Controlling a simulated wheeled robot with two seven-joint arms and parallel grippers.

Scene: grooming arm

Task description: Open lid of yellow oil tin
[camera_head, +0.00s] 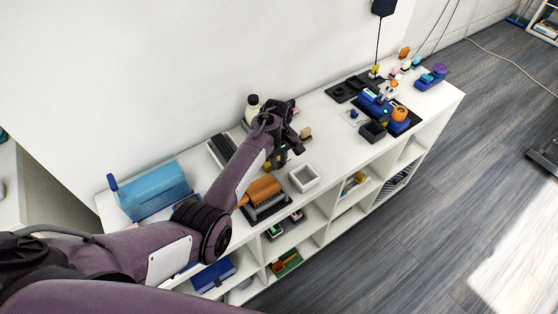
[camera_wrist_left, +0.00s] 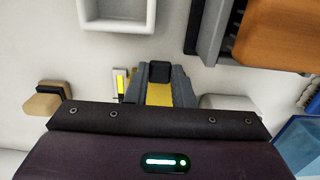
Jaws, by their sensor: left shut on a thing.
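My left gripper (camera_head: 283,158) reaches down over the white shelf top from the left, and its wrist hides much of what is below. In the left wrist view, my left gripper (camera_wrist_left: 158,82) has its grey fingers close together around a yellow thing, which looks like the yellow oil tin (camera_wrist_left: 158,95). A small black block (camera_wrist_left: 159,71) shows at the far end between the fingers; I cannot tell whether it is the lid. The tin is mostly hidden by the fingers and the gripper body. My right gripper is in neither view.
A white open box (camera_head: 303,178) stands right of the gripper. An orange ribbed piece (camera_head: 262,190) on a dark base and a blue translucent box (camera_head: 155,191) are to the left. A bottle (camera_head: 253,107) stands behind the wrist. Free shelf top (camera_head: 328,140) lies to the right.

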